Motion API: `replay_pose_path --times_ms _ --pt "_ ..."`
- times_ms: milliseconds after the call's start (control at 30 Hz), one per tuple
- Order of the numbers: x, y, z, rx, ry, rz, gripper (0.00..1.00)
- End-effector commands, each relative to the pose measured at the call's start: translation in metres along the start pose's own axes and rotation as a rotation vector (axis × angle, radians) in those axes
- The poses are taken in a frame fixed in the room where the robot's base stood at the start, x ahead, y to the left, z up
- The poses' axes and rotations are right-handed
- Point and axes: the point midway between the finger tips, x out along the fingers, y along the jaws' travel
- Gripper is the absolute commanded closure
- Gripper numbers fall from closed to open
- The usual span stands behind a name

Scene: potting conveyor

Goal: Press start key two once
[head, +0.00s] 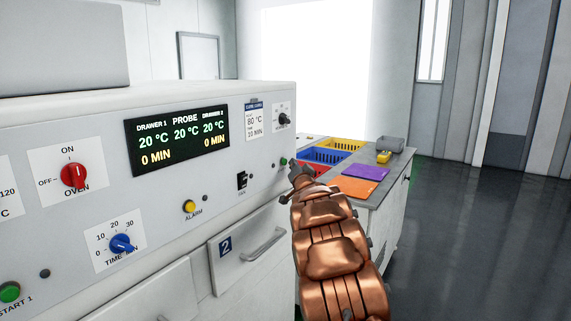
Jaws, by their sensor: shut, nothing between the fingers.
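A small green key (283,162) shows on the right part of the oven's sloping front panel, above drawer 2. Its label is too small or covered to read. My gripper (296,170) is shut and empty, with its tip just right of and slightly below this green key. I cannot tell whether the tip touches the panel. Another green key (10,292), labelled START 1, is at the lower left of the panel.
The panel also carries a red oven knob (74,176), blue time knob (122,244), yellow alarm button (189,206), black switch (242,180) and display (177,140). Drawer 2 (250,247) is closed. A side table (378,200) with colored bins stands beyond my arm. Floor at right is clear.

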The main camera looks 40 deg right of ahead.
Motion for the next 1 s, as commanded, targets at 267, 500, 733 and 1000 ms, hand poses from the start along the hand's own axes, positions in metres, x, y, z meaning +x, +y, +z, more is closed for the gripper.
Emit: replay_pose_path --times_ms 267,500,733,1000 --pt "0.0000 0.0000 0.0000 0.000 0.000 0.000 1.00" --pt "0.0017 -0.0017 0.0012 0.001 0.000 -0.001 1.00" --pt "0.0058 -0.0041 0.0047 0.000 -0.001 0.001 1.00" --pt "0.0059 -0.0042 0.0045 0.000 -0.001 0.001 1.00"
